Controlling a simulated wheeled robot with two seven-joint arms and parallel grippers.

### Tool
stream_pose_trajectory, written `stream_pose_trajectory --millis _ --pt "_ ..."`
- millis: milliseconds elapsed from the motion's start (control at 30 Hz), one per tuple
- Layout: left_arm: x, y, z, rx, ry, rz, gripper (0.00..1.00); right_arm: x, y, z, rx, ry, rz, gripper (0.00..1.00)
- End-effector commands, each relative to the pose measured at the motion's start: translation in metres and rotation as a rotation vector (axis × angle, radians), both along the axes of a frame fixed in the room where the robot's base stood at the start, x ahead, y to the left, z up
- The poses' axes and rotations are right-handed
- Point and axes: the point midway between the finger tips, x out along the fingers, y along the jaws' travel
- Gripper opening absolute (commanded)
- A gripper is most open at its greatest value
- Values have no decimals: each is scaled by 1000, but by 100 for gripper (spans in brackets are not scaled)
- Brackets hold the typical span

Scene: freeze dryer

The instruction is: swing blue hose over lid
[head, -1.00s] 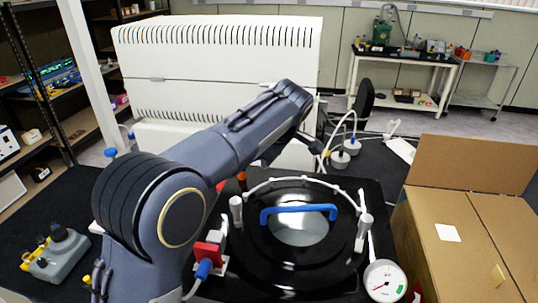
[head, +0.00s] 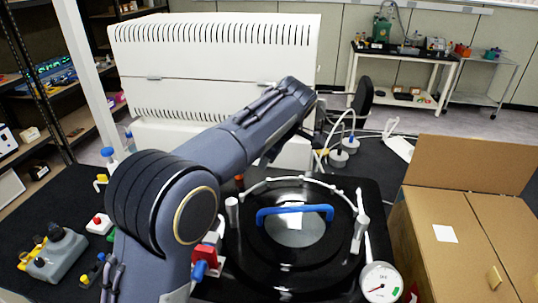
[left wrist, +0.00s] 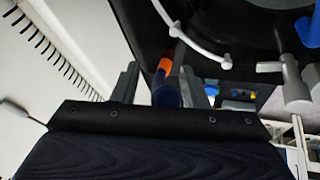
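The round black lid (head: 265,262) with a clear window and a blue handle (head: 295,212) sits flat on the black chamber. Its white rim and the blue handle (left wrist: 308,30) also show in part in the left wrist view. My left gripper (left wrist: 157,82) is open, its two grey fingers apart. A dark blue piece with an orange band (left wrist: 164,72), perhaps the end of the blue hose, lies between them, with a gap on its left. In the head view my left arm hides the gripper; a small orange tip (head: 239,181) shows behind the lid. My right gripper is out of view.
A red and blue valve (head: 204,262) stands at the lid's front left, a round gauge (head: 380,283) at its front right. An open cardboard box (head: 465,230) stands close on the right. A white ribbed housing (head: 215,60) rises behind.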

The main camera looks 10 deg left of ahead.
Motion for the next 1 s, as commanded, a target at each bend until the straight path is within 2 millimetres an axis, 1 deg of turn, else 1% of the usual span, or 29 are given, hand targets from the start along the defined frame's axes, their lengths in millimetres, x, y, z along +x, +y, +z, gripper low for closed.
stream_pose_trajectory --millis 267,367,600,700,833,1000 --pt "-1 -1 1 0 2 -2 40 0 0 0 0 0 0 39" --pt "-4 -4 10 0 0 -2 40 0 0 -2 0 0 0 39" --pt "-18 -16 47 -2 -2 -1 40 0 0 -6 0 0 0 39" --pt "-23 -20 59 -1 -1 -2 40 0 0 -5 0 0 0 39" --pt "-26 -22 68 0 0 -1 40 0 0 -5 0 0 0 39" --pt "-27 -22 69 1 2 -1 40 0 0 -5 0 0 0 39"
